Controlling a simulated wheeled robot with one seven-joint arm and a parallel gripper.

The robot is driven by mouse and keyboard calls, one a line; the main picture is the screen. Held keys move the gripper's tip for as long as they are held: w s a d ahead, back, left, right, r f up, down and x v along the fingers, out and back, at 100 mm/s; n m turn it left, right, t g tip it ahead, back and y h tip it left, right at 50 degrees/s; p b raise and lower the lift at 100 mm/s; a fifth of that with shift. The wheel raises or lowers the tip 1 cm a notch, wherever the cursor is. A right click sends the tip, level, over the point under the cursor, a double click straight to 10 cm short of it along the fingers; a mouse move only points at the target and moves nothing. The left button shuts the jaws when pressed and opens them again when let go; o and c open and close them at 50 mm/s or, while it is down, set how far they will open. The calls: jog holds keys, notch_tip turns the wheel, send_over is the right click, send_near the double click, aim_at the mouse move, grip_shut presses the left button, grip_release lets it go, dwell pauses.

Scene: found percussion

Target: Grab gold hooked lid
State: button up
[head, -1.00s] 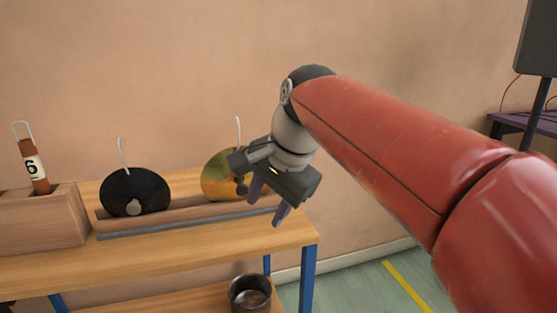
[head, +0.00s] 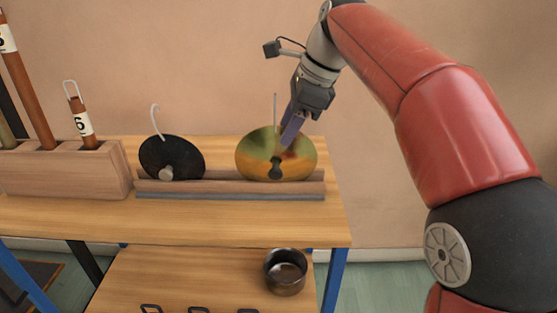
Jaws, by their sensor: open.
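The gold lid (head: 253,158) stands upright in a wooden rack (head: 220,187) on the table. It is gold with green and reddish patches and a dark knob on its face. A pale hook (head: 275,108) rises from its top edge. My gripper (head: 288,138) points down at the lid's upper right part, its purple fingers overlapping the lid's top edge in the picture. The fingers are open, though they are seen nearly edge-on. I cannot tell whether they touch the lid. The hook is just left of the fingers.
A black hooked lid (head: 185,152) stands left in the same rack. A wooden block (head: 60,170) holding tubes, one marked 6 (head: 80,122), is further left. A dark metal pot (head: 285,272) sits on the lower shelf. The wall is close behind the table.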

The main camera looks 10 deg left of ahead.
aim_at(279, 146)
jog(key=x, duration=0.3)
jog(key=b+x, duration=0.1)
jog(key=x, duration=0.1)
jog(key=shift+s, duration=0.35)
jog(key=shift+r, duration=0.1)
grip_shut()
